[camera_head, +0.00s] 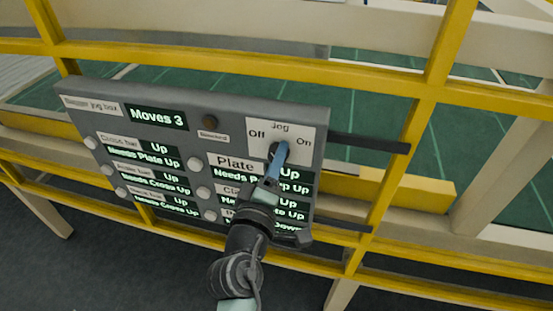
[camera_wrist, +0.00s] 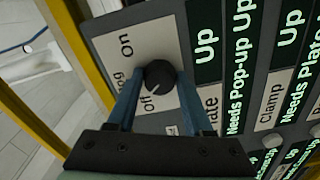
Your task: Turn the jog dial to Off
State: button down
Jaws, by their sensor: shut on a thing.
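The jog dial (camera_wrist: 160,73) is a round black knob on a white plate labelled Off and On. In the wrist view its short white pointer mark points down-left, towards the Off label (camera_wrist: 147,103). The On label (camera_wrist: 126,45) is on the other side of the plate. My gripper (camera_wrist: 158,82) is shut on the dial, with one blue finger on each side of it. In the head view my gripper (camera_head: 280,151) reaches the dial (camera_head: 272,150) from below and hides most of it.
The dial sits at the upper right of a grey control panel (camera_head: 225,125) with several round buttons and lit displays, one reading Moves 3 (camera_head: 157,117). Yellow rails (camera_head: 350,75) run behind and around the panel. My arm covers part of the lower right displays.

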jog(key=shift+c, duration=1.6)
grip_release()
jog(key=b+v, duration=0.4)
jog(key=v, duration=0.9)
jog(key=shift+b, duration=0.4)
